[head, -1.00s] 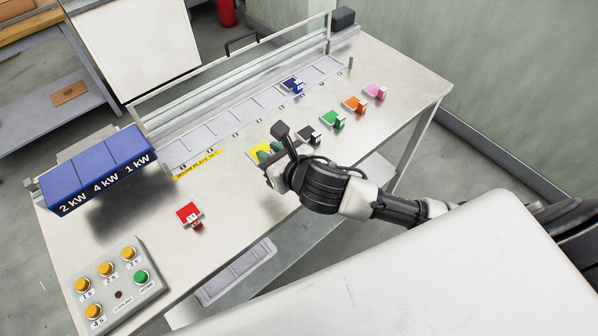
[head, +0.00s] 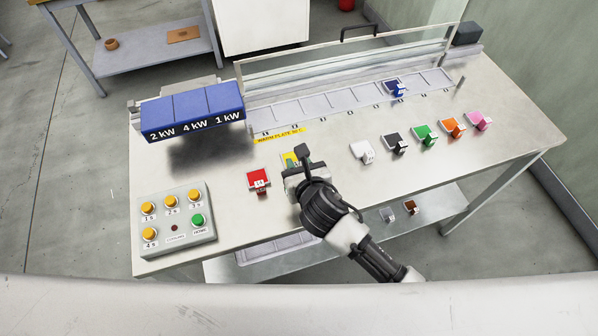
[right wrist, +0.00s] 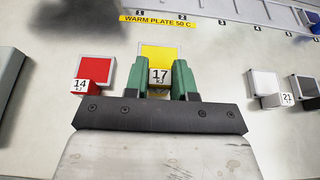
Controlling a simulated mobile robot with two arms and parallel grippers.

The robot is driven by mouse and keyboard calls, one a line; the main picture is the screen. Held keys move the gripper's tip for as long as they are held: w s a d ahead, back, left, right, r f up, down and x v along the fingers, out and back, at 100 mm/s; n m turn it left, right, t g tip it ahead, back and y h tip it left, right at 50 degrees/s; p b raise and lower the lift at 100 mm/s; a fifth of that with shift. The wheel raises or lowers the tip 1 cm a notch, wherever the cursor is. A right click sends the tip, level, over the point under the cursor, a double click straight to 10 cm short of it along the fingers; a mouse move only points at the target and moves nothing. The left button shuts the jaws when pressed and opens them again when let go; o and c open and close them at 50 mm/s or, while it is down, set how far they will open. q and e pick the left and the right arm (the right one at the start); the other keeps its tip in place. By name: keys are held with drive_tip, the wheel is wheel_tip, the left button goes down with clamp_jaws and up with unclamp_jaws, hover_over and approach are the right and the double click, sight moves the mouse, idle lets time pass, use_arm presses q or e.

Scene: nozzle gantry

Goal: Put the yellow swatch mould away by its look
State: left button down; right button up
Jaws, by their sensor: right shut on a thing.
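My right gripper (head: 293,172) is shut on the yellow swatch mould (head: 289,159). In the right wrist view the yellow mould (right wrist: 163,58) has its white tab, marked 17 kJ, between the green fingers (right wrist: 160,82). The mould lies between the red mould and the white mould, apart from both. I cannot tell whether it touches the table or hangs just above it. In the head view the gripper hides part of it. My left gripper is not in view.
The red mould (head: 258,178), marked 14, sits left; the white (head: 361,148), black (head: 392,139), green (head: 424,132), orange (head: 451,125) and pink (head: 477,118) moulds stand right. A dark blue mould (head: 393,87) is on the numbered slot strip (head: 318,112). A button box (head: 174,221) stands front left.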

drive_tip(key=shift+f, duration=1.75)
drive_tip(key=shift+f, duration=0.15)
drive_tip(key=o, duration=0.9)
drive_tip(key=shift+o, duration=0.2)
drive_tip(key=v, duration=1.2)
drive_tip(key=shift+d+r, duration=0.1)
drive_tip(key=shift+r, duration=0.15)
